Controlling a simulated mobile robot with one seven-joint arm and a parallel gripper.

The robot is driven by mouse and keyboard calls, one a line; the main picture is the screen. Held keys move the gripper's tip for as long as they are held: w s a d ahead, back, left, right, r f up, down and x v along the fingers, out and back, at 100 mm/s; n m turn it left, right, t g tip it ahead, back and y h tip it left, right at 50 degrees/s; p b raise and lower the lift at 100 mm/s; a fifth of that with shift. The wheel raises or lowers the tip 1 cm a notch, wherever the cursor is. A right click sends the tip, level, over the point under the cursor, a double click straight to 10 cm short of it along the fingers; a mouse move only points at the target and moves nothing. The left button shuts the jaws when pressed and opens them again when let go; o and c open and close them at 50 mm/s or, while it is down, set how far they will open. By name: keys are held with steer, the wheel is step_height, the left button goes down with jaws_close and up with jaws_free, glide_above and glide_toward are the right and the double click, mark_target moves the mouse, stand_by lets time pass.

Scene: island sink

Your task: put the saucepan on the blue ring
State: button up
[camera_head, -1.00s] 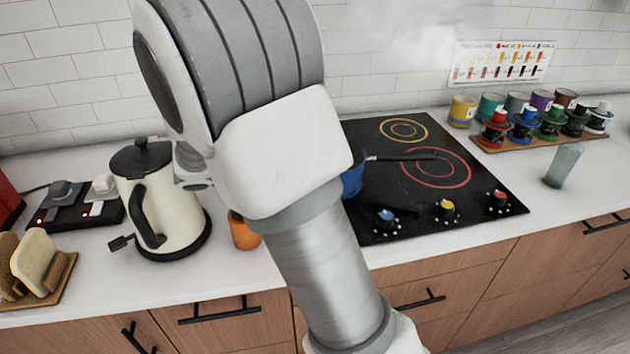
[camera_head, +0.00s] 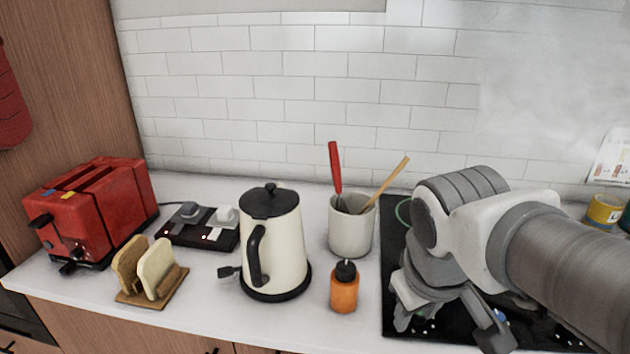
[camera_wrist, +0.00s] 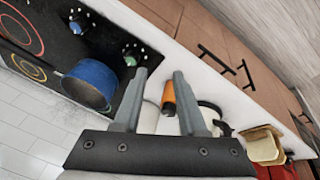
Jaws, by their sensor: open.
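The saucepan (camera_wrist: 90,84) is blue and sits on the left part of the black cooktop in the wrist view. In the head view my arm hides most or all of it. In the head view my gripper (camera_head: 450,328) is above the left edge of the cooktop (camera_head: 394,270).
An orange bottle (camera_head: 344,290) stands left of the cooktop, close to my gripper. Near it are a utensil crock (camera_head: 350,232) and a cream kettle (camera_head: 284,255). A toast rack (camera_head: 150,280) and red toaster (camera_head: 95,215) are farther left. A red ring (camera_wrist: 20,30) and yellow ring (camera_wrist: 28,68) are bare.

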steer(key=a+m, duration=0.1)
steer(key=s+r+t+y, duration=0.1)
steer(key=s+a+m, duration=0.1)
steer(key=shift+a+r+m+t, duration=0.25)
steer(key=shift+a+m+t, duration=0.05)
steer(key=shift+a+t, duration=0.1)
step_height(320, 180, up, 6)
steer(key=p, duration=0.5)
steer(key=shift+f+p, duration=0.15)
steer(key=shift+p, duration=0.2)
steer(key=shift+d, duration=0.2)
stand_by(0.5)
